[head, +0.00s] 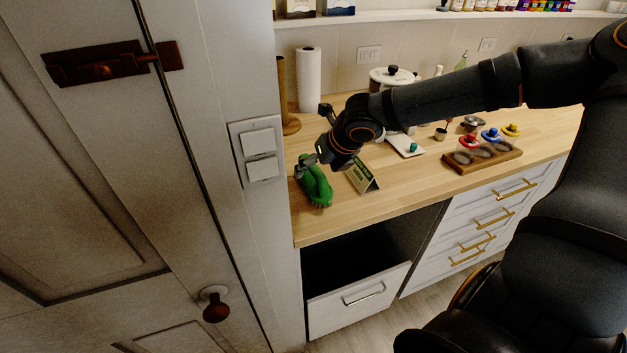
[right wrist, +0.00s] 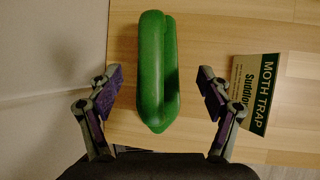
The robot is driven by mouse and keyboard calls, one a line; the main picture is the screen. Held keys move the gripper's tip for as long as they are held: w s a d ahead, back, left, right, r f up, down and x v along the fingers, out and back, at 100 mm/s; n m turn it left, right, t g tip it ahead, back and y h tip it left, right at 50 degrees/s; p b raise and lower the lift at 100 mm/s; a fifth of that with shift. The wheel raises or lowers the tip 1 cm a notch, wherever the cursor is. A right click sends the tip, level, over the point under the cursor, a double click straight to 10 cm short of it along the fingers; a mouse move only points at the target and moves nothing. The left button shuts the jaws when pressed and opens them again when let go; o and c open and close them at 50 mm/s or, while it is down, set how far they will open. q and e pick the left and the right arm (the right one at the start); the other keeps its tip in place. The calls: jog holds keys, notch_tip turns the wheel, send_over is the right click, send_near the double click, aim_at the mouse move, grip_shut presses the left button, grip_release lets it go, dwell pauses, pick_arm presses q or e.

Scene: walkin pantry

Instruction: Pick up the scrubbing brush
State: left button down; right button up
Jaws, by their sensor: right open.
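A long green object (head: 316,185), which I take to be the scrubbing brush, lies on the wooden counter near its left end. My left gripper is not in view.
A moth trap box (head: 362,174) stands close right of the green object. The wall with switches (head: 261,154) borders the counter's left end. A paper towel roll (head: 309,80) stands behind. An open drawer (head: 358,298) juts below. A wooden tray (head: 484,160) lies farther right.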

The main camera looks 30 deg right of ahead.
aim_at(310, 175)
jog(key=b+x, duration=0.1)
jog(key=x, duration=0.3)
jog(key=shift+a+b, duration=0.1)
jog(key=shift+b, duration=0.3)
jog(key=shift+w+a+f, duration=0.1)
jog(key=shift+w+f, duration=0.25)
jog(key=shift+r, duration=0.1)
